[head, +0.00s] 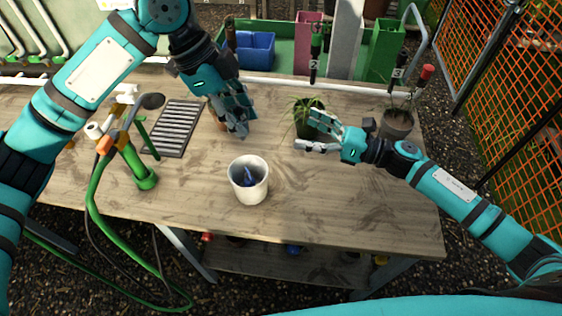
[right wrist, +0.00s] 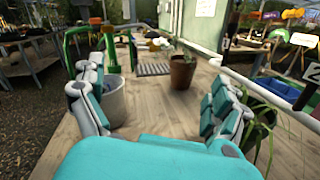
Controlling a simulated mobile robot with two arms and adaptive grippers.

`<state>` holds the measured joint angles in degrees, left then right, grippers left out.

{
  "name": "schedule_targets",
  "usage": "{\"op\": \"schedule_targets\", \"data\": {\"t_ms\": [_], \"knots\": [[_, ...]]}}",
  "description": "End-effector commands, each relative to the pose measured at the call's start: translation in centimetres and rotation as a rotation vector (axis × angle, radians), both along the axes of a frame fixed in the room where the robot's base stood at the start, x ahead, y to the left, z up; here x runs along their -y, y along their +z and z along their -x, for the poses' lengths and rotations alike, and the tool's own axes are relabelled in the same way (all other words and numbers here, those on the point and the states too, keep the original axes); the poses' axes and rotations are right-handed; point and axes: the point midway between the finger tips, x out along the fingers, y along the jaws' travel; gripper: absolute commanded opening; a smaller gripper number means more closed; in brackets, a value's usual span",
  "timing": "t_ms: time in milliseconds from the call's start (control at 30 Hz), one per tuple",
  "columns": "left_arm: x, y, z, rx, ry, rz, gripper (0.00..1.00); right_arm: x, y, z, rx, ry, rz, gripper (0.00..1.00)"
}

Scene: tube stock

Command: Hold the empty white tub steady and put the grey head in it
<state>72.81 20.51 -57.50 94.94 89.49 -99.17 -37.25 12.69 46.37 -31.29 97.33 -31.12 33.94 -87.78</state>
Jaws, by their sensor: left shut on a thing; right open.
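The white tub (head: 248,195) stands upright near the table's front edge, with a dark blue shape inside. It also shows beside the left finger in the right wrist view (right wrist: 113,104). A round grey head (head: 149,100) sits on the hose fitting at the left. My left gripper (head: 237,128) points down behind the tub, apart from it in the picture. My right gripper (head: 308,137) is open and empty, right of and behind the tub. It also shows in the right wrist view (right wrist: 155,105).
A terracotta pot (right wrist: 182,73) with a plant stands ahead of my right gripper. A grassy plant (head: 305,105) is just behind that gripper. A grey pot (head: 397,124) stands at the right. The table (head: 330,200) is clear right of the tub.

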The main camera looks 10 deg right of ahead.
Motion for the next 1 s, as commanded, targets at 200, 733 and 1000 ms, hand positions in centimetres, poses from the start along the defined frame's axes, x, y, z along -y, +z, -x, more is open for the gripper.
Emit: {"op": "schedule_targets", "data": {"t_ms": [200,733,1000], "knots": [[0.0,0.0,0.0,0.000,0.000,0.000,0.10,-6.2,-1.1,5.2,0.176,0.162,0.125,1.00],[0.0,0.0,0.0,0.000,0.000,0.000,0.10,-7.7,-7.1,6.9,0.229,0.206,0.156,1.00],[0.0,0.0,0.0,0.000,0.000,0.000,0.10,-10.5,-9.4,6.0,0.237,0.209,0.151,1.00]]}}
